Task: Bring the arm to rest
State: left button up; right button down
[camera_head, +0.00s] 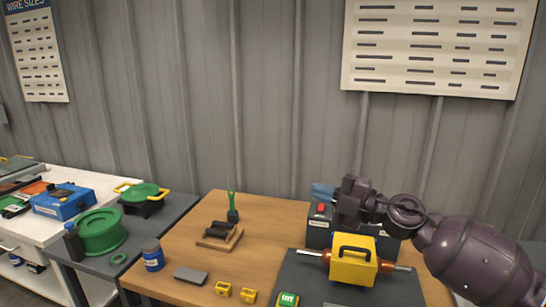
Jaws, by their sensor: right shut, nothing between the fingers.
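My right arm comes in from the right edge, and its dark purple links reach over the right side of the wooden table. My right gripper (345,203) is shut and empty. It shows in front of a dark box with a red button (320,209), above and behind a yellow block with a black handle (353,262). The gripper hides part of the dark box. The yellow block has a rod through it and stands over a dark mat (300,268). My left gripper is not in view.
The wooden table (190,240) carries a small rack with dark rollers (219,235), a green brush (232,207), a blue jar (152,255), a grey block (190,276) and small yellow blocks (223,288). A green spool (101,232) stands on the grey bench left. The air above the table's middle is clear.

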jog(key=s+d+f+m+t+h, duration=0.3)
jog(key=d+f+m+h, duration=0.1)
jog(key=f+m, duration=0.35)
jog(key=s+d+f+m+t+h, duration=0.2)
jog(key=d+f+m+h, duration=0.3)
jog(key=f, duration=0.3)
jog(key=s+d+f+m+t+h, duration=0.3)
jog(key=f+m+h, duration=0.1)
jog(key=f+m, duration=0.35)
jog(key=s+d+f+m+g+h, duration=0.2)
jog(key=s+f+m, duration=0.1)
jog(key=s+f, duration=0.6)
jog(key=s+d+f+m+g+h, duration=0.2)
jog(key=s+d+f+m+g, duration=0.1)
jog(key=s+f, duration=0.6)
jog(key=s, duration=0.3)
jog(key=shift+s+d+f+m, duration=0.15)
jog(key=shift+s+d+m, duration=0.1)
jog(key=shift+d+m, duration=0.15)
